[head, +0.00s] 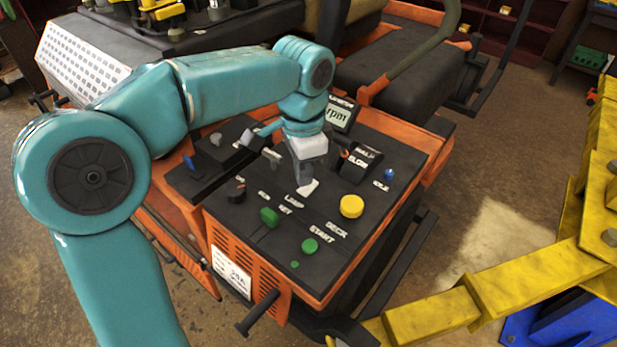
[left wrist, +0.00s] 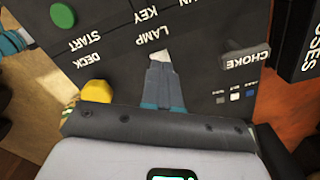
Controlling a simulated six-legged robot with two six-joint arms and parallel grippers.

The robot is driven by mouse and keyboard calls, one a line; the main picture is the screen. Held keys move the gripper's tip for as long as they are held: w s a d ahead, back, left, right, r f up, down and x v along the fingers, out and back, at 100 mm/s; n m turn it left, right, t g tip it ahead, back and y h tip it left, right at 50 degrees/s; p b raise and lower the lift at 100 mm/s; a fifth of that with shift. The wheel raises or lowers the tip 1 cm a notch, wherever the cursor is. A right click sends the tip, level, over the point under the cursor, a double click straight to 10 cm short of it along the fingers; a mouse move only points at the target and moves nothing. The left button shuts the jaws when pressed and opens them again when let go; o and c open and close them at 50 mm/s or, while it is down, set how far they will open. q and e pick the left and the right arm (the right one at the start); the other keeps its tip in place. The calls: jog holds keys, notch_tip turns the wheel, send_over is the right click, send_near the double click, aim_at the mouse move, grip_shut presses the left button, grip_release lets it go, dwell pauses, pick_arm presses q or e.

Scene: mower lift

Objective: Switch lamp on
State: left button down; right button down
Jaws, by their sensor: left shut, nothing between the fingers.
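The mower's black control panel (head: 340,240) carries a LAMP label (head: 293,200), which also reads in the left wrist view (left wrist: 151,34). Just beyond that label is a small white switch (head: 309,187). It also shows in the left wrist view (left wrist: 160,55), right at the fingertips. My left gripper (head: 302,183) is shut and empty, pointing down at the white switch. The tips look to be on or very close to it and hide part of it; I cannot tell whether they touch. The switch's position cannot be read. My right gripper is not in view.
Around the switch are a yellow DECK button (head: 352,206), a green START button (head: 310,246), a green key knob (head: 269,217) and a black dial (head: 236,190). A yellow lift frame (head: 540,280) is at right.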

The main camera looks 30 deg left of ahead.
aim_at(304, 190)
pick_arm(q)
notch_tip(304, 190, up, 4)
jog(key=p, duration=0.2)
jog(key=shift+f+p, duration=0.2)
jog(key=shift+p, duration=0.2)
jog(key=shift+r+p, duration=0.45)
jog(key=shift+r, duration=0.1)
jog(key=shift+s, duration=0.1)
